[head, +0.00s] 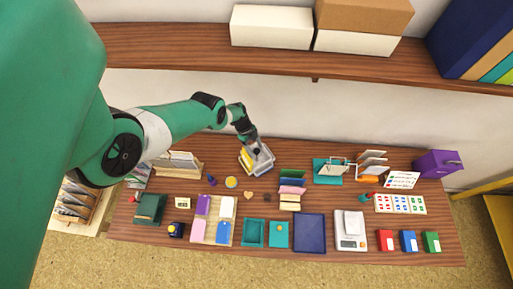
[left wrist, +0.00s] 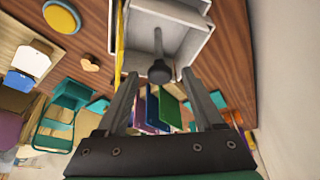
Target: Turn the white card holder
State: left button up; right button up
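The pale grey-white card holder (head: 268,165) stands at the back middle of the table, with a yellow card at its left side. It also shows at the top of the left wrist view (left wrist: 190,48), where a post with a dark round knob (left wrist: 159,73) rises from it. My left gripper (head: 256,143) is over the holder. In the left wrist view its fingers (left wrist: 158,76) are apart, one on each side of the knob, with gaps showing; nothing is gripped. The holder's far part is cut off there. My right gripper is in neither view.
A wooden card rack (head: 178,168) stands to the left, and a stack of coloured pads (head: 291,188) to the right. A yellow round pad (head: 231,182) and a heart (head: 248,195) lie in front. A shelf (head: 170,48) with boxes hangs behind.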

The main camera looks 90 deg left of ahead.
pick_arm(q)
jog(key=shift+r, duration=0.1)
jog(key=p+v, duration=0.6)
jog(key=v, duration=0.1)
jog(key=shift+r, duration=0.15)
jog(key=shift+s, duration=0.15)
